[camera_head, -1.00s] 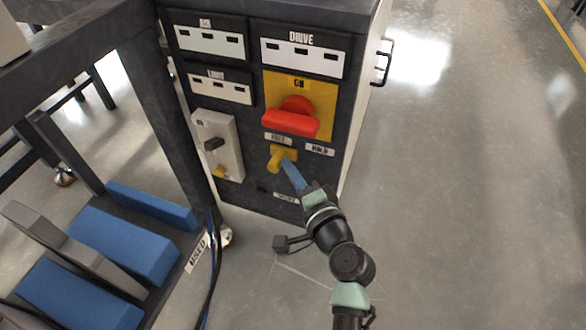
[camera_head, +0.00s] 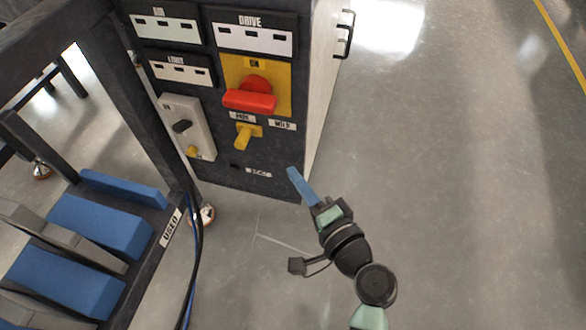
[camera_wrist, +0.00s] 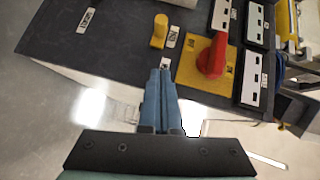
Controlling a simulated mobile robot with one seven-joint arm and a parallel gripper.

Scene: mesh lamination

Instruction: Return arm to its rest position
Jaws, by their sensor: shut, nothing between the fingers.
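My gripper (camera_head: 293,173) is shut and empty, with its blue fingers together. In the head view it is in front of the lower right edge of the dark control cabinet (camera_head: 215,178), clear of the yellow knob (camera_head: 243,137). In the wrist view my gripper (camera_wrist: 159,75) points toward the cabinet face, with the yellow knob (camera_wrist: 159,31) just beyond the fingertips and a gap between them. The red rotary handle (camera_head: 249,100) sits on a yellow plate above the knob and also shows in the wrist view (camera_wrist: 212,57).
A rack at the lower left holds several blue blocks (camera_head: 101,227) beside a "USED" label (camera_head: 171,228). A dark cable (camera_head: 194,255) hangs beside it. A white switch box (camera_head: 186,126) is on the cabinet face. The floor (camera_head: 440,190) to the right is open.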

